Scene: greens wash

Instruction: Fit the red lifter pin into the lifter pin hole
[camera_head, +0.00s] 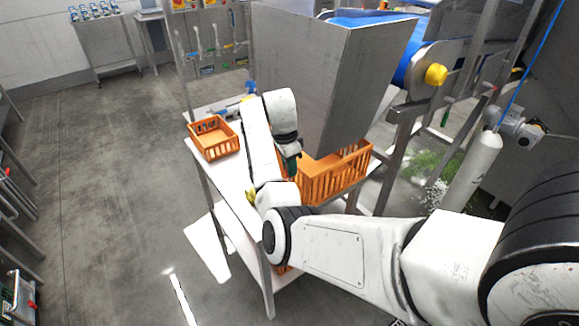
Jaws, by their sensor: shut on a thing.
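My gripper (291,168) points down at the end of my white arm, just left of an orange crate on the white table. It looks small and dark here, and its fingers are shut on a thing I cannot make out. I cannot pick out the red lifter pin in this view. I cannot make out the lifter pin hole either. My arm covers the middle of the table.
A large steel hopper (320,75) rises close behind my wrist. A white cylinder (474,172) stands at right. The grey floor at left is clear.

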